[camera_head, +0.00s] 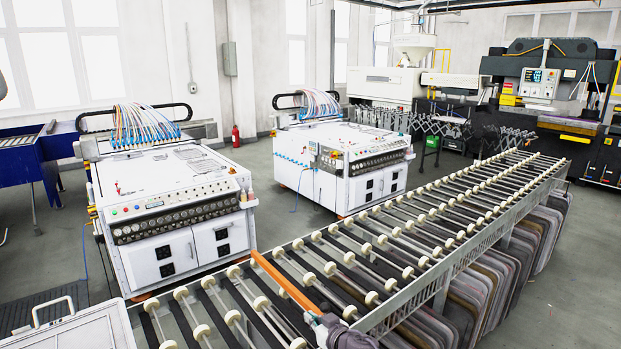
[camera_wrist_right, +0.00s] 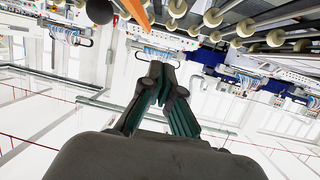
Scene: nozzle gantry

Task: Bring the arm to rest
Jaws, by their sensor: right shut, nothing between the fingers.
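My right gripper (camera_head: 340,334) shows only in part at the bottom edge of the head view, dark grey, beside the near side rail of the roller conveyor (camera_head: 415,283). In the right wrist view its two dark fingers (camera_wrist_right: 166,84) are together and hold nothing. An orange bar (camera_head: 285,282) lies across the conveyor and ends close to this gripper in the head view. I cannot tell whether they touch. The bar also shows at the top of the right wrist view (camera_wrist_right: 137,12). My left gripper is not in view.
Two white control cabinets (camera_head: 165,190) (camera_head: 330,165) with hoses stand behind the conveyor. A blue table (camera_head: 25,158) is at the far left and a large dark machine (camera_head: 545,75) at the back right. Several panels (camera_head: 500,280) stand under the conveyor. Grey floor is clear at right.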

